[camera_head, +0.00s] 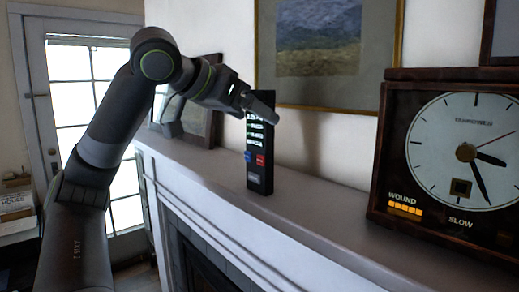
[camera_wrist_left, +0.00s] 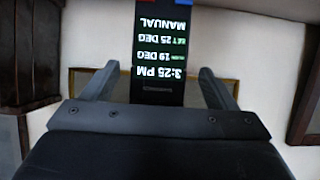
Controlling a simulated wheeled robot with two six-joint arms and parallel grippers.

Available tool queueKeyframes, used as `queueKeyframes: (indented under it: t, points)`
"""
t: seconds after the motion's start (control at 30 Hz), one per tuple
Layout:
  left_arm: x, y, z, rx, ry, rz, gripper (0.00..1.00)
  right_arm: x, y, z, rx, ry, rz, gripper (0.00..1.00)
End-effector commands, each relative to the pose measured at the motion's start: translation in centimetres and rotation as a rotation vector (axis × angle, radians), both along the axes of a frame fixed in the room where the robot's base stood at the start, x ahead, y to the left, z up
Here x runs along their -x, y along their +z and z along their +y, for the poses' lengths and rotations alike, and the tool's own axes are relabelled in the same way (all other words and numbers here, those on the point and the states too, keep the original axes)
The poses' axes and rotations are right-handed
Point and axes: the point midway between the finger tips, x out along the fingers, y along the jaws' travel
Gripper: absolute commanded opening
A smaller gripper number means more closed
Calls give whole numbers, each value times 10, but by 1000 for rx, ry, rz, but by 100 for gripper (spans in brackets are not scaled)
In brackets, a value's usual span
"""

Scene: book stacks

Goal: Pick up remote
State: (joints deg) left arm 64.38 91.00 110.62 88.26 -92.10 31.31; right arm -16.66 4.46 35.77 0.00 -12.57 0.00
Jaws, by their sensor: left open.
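The remote (camera_head: 259,143) is a black upright device with a lit display and a blue and a red button, standing on the mantel shelf in the head view. My left gripper (camera_head: 260,103) is at its top end. In the left wrist view the remote (camera_wrist_left: 160,50) appears upside down, its top between the two spread fingers of my left gripper (camera_wrist_left: 155,85). The fingers are open, with a visible gap on each side of the remote. My right gripper is not in view.
The mantel (camera_head: 310,212) runs across the scene above a fireplace. A large dark-framed clock (camera_head: 450,165) stands at the right. A framed picture (camera_head: 318,50) hangs on the wall behind the remote. A dark frame (camera_head: 205,105) leans behind my left arm. The shelf between remote and clock is clear.

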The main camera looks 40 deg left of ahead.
Motion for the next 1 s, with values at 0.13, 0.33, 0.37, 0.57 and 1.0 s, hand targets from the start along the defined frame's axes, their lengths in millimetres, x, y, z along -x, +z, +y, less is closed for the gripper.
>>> queueKeyframes:
  t: [0.13,0.33,0.37,0.57,1.0]
  points:
    - [-22,-7,-4,1,-4,5,80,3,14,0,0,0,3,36]
    - [-40,-18,-5,1,-3,2,80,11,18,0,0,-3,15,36]
    - [-40,-19,-5,1,-2,2,80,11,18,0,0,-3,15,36]
    - [-40,-19,-4,0,-1,0,80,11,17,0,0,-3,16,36]
    - [-40,-19,-4,0,-1,1,24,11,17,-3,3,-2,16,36]
